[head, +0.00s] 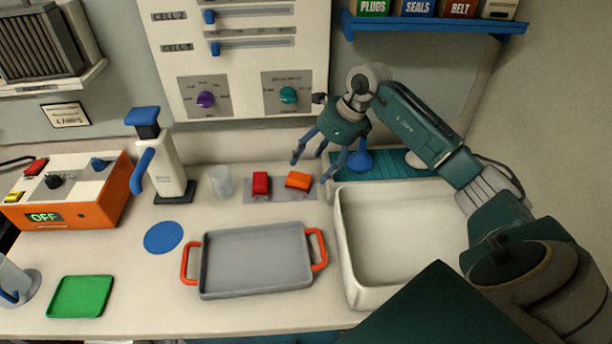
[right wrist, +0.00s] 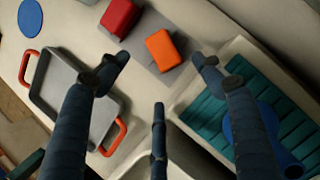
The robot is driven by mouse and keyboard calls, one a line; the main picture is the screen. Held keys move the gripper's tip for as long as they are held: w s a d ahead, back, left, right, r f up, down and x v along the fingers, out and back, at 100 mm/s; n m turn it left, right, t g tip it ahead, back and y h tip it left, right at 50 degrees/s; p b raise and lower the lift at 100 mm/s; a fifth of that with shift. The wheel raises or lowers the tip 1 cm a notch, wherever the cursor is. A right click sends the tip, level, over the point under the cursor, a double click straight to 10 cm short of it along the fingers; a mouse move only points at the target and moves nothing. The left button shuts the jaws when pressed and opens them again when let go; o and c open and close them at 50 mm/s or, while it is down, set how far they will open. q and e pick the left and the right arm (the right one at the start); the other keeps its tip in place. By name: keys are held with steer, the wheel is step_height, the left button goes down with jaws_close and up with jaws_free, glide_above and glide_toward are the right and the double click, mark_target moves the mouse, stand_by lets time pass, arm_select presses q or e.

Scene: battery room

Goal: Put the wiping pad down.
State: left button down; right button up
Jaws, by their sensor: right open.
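An orange block-like pad (head: 298,180) and a red one (head: 260,183) lie side by side on a grey mat (head: 279,196). I cannot tell which is the wiping pad. Both also show in the right wrist view, the orange pad (right wrist: 163,48) and the red pad (right wrist: 120,17). My right gripper (head: 316,163) is open with spread fingers, above and behind the right end of the mat. In the right wrist view its fingers (right wrist: 160,78) hold nothing, and the orange pad shows beyond them, apart from them. My left gripper is not in view.
A white basin (head: 392,230) stands at right, with a teal ribbed rack (head: 400,166) and a blue funnel-like piece (head: 360,161) behind it. A grey tray (head: 256,262) with orange handles lies in front of the mat. A clear cup (head: 221,182) stands left of the mat.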

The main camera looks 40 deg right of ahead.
steer(key=shift+b+v, duration=0.3)
steer(key=shift+v, duration=1.95)
